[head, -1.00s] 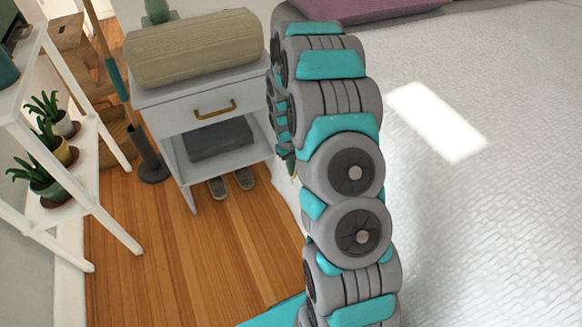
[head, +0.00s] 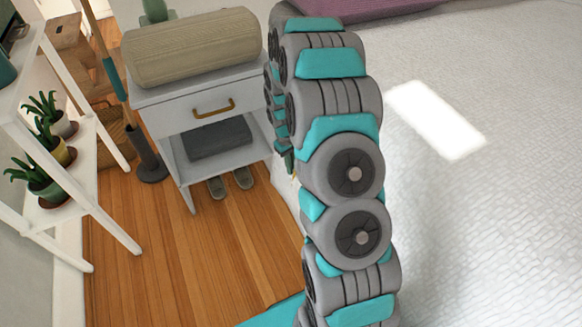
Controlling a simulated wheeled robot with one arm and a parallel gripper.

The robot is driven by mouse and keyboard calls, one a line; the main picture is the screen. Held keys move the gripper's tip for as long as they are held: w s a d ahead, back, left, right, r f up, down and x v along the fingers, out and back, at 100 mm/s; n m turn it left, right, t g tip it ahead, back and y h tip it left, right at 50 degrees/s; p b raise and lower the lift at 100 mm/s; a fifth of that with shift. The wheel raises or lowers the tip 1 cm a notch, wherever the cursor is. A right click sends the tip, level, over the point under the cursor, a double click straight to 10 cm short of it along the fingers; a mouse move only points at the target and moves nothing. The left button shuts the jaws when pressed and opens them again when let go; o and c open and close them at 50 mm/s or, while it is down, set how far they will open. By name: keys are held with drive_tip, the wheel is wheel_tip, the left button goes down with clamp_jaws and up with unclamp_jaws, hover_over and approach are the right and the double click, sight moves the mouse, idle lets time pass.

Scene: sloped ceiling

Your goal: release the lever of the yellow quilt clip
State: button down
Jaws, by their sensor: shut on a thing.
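My arm rises in the middle of the head view and bends down behind itself at the bed's left side. The end with my gripper (head: 287,159) is small and mostly hidden behind the arm's thick joints. My gripper is shut on the yellow quilt clip. Only a tiny yellow bit of the clip (head: 294,178) shows just below the gripper, at the bed's edge. The clip's lever and the fingertips cannot be made out. The white quilt (head: 500,140) covers the bed on the right.
A grey nightstand (head: 170,120) with a rolled beige bolster (head: 195,47) stands left of the arm. Grey shoes (head: 230,183) are beneath it. A white plant shelf (head: 95,205) stands at far left. Wooden floor (head: 200,265) is clear between. A purple pillow (head: 350,8) lies on the bed.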

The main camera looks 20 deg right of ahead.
wheel_tip(320, 180, up, 8)
drive_tip(key=shift+w+a+b, duration=0.25)
drive_tip(key=shift+w+b, duration=0.15)
